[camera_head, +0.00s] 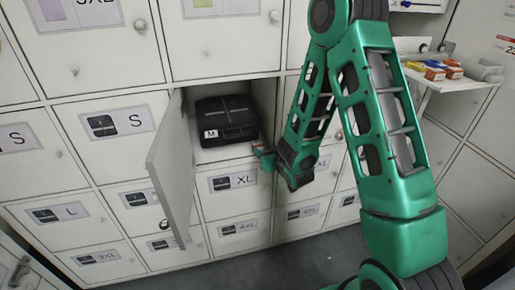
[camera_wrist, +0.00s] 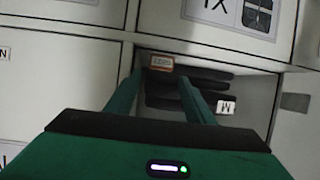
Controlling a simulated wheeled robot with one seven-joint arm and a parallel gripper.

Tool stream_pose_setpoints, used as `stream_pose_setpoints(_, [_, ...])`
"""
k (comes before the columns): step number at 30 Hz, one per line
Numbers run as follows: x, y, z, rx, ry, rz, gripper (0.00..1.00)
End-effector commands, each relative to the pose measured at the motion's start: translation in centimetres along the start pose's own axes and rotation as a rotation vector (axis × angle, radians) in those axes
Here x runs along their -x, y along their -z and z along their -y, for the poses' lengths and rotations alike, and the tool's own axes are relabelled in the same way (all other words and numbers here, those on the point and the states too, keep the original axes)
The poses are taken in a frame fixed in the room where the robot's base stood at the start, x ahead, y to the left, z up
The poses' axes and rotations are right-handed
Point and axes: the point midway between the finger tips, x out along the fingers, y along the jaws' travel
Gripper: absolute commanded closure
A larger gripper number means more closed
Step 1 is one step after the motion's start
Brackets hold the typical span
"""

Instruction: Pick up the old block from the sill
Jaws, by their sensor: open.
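The old block is most likely the small orange-brown block with a pale printed face (camera_wrist: 161,63). In the wrist view it sits at the edge of the open locker compartment, near the tips of my fingers. My gripper (camera_wrist: 163,76) is open, with one green finger on each side below the block. I cannot tell whether either finger touches it. In the head view my gripper (camera_head: 264,154) is at the lower right front edge of the open compartment (camera_head: 212,154), and the block is too small there to make out clearly.
A black folded item tagged M (camera_head: 228,122) lies inside the compartment. The compartment's door (camera_head: 172,165) stands open to the left. Closed lockers with size labels surround it. A shelf (camera_head: 448,82) with several small coloured boxes juts out at the right.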

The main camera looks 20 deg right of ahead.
Motion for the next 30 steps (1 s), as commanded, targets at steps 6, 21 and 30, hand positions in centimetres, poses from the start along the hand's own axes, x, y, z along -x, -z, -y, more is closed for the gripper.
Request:
stream_pose_setpoints(6, [-2.8, 0.0, -0.1, -0.001, -0.002, -0.001, 0.52])
stream_pose_setpoints(21, [-7.9, -0.4, 0.2, -0.001, -0.002, 0.001, 0.52])
stream_pose_setpoints(30, [-8.5, -0.4, 0.2, 0.001, -0.002, 0.000, 0.52])
